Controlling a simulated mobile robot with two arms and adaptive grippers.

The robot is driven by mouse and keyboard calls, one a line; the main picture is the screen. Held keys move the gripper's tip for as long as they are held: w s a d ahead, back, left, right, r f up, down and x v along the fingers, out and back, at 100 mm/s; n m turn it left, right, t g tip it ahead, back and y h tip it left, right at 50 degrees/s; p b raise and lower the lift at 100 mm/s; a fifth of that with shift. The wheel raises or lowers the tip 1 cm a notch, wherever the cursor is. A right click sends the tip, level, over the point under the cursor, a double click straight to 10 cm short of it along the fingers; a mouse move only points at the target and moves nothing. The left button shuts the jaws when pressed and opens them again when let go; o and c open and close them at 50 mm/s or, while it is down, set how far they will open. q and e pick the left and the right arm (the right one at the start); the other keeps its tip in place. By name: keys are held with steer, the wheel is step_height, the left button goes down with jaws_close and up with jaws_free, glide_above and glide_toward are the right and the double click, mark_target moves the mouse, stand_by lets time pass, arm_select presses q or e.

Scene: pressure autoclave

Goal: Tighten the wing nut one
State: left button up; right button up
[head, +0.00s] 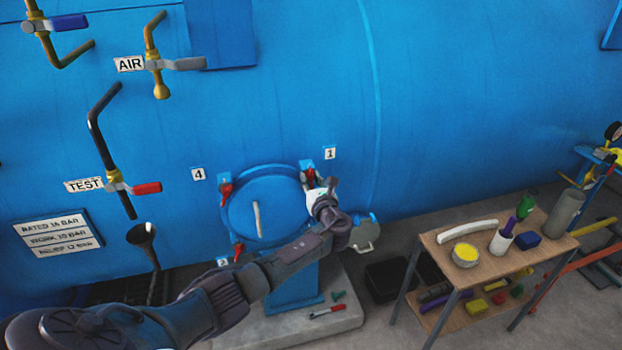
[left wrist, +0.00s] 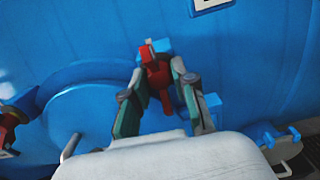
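Wing nut one is the red wing nut (head: 309,178) at the upper right of the round blue hatch (head: 262,210), just left of the label 1 (head: 330,153). In the left wrist view the red wing nut (left wrist: 158,76) sits between my left fingertips, with one wing pointing down. My left gripper (head: 317,194) reaches it from the front right; its fingers (left wrist: 159,72) stand apart on either side of the nut. A narrow gap shows on the left; whether the right finger touches cannot be told. My right gripper is not in view.
Other red wing nuts sit at the hatch's upper left (head: 225,190) and lower left (head: 238,250). A grey disc-shaped part (head: 364,237) is at the right of the hatch. A wooden table (head: 510,250) with several items stands to the right.

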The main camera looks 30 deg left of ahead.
arm_select(q)
steer(key=shift+o, duration=1.3)
steer(key=shift+r, duration=0.1)
steer(key=shift+d, duration=0.1)
steer(key=v, duration=1.1)
steer(key=shift+s+d, duration=0.3)
